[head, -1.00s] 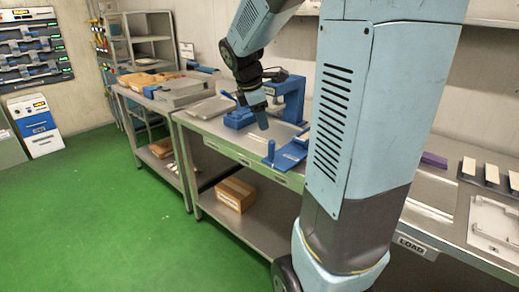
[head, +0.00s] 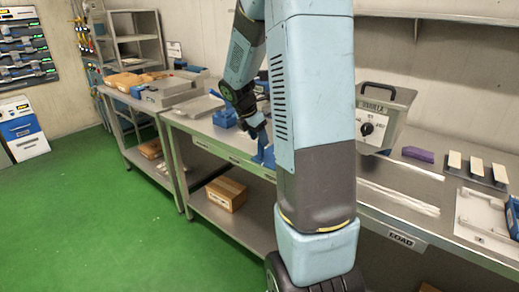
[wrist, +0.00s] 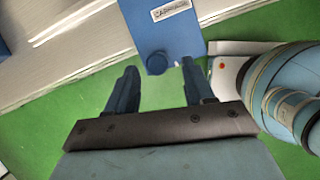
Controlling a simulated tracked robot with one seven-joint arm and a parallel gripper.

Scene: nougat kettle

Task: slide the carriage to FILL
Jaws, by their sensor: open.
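The blue carriage (wrist: 165,30) fills the top middle of the wrist view, with a white label on its plate. A round blue knob (wrist: 157,64) sticks out at its near edge. My gripper (wrist: 158,68) is open. In the picture its two dark fingers lie left and right of the knob, with gaps on both sides; I cannot tell whether they are at its height. In the head view my gripper (head: 260,138) is low over the bench front, close above the carriage (head: 268,157), which my arm partly hides. No FILL mark is readable.
A LOAD plate (head: 401,240) is on the bench front to the right. A grey unit with a dial (head: 384,118), a purple block (head: 418,154) and a white tray (head: 484,219) stand on the right. A cardboard box (head: 226,193) lies on the lower shelf. The green floor is clear.

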